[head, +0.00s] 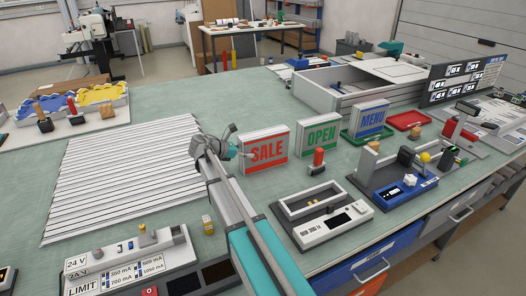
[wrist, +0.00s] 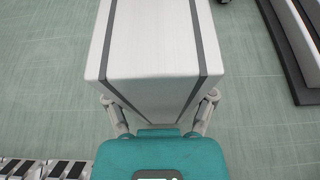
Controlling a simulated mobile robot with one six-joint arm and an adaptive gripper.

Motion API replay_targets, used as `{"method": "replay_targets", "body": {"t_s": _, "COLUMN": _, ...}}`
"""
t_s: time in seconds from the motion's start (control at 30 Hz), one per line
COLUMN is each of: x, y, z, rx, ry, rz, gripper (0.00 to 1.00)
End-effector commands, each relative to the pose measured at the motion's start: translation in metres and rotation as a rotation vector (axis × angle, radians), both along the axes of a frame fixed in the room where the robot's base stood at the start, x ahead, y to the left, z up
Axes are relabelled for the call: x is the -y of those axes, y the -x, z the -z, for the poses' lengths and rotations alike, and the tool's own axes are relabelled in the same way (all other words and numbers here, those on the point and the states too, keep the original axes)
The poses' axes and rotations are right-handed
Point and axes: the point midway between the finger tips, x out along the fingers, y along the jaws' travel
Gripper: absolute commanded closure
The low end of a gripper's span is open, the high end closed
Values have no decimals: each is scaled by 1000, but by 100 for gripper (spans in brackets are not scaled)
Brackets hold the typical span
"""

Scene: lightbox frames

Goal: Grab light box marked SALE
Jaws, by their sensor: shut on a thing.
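The SALE light box (head: 267,151) is a pale box with a red face and large letters, standing upright near the middle of the green table. My gripper (head: 235,150) is at its left end in the head view. In the wrist view the box (wrist: 153,45) shows as a white block with two grey edge strips, and my gripper's fingers (wrist: 160,110) are shut on its two sides. I cannot tell whether its base touches the table. The OPEN light box (head: 319,136), green, and the MENU light box (head: 368,119), blue, stand to its right.
A red-topped button (head: 318,160) stands just right of the SALE box. A grey test fixture (head: 320,213) lies in front, and a blue tray fixture (head: 400,180) is further right. White slats (head: 125,180) cover the table at left. A large open grey case (head: 340,95) stands behind.

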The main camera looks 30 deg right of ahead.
Motion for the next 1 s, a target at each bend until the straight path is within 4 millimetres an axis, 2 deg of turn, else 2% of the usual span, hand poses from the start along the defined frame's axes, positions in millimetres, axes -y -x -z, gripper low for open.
{"method": "replay_targets", "body": {"t_s": 0.03, "x": 0, "y": 0, "z": 0, "rx": 0, "ry": -1, "rz": 0, "gripper": 82}}
{"method": "replay_targets", "body": {"t_s": 0.1, "x": 0, "y": 0, "z": 0, "rx": 0, "ry": 1, "rz": 1, "gripper": 90}}
{"method": "replay_targets", "body": {"t_s": 0.57, "x": 1, "y": 0, "z": -5, "rx": 0, "ry": 1, "rz": 1, "gripper": 90}}
{"method": "replay_targets", "body": {"t_s": 1.0, "x": 1, "y": 0, "z": -38, "rx": 0, "ry": 2, "rz": 1, "gripper": 90}}
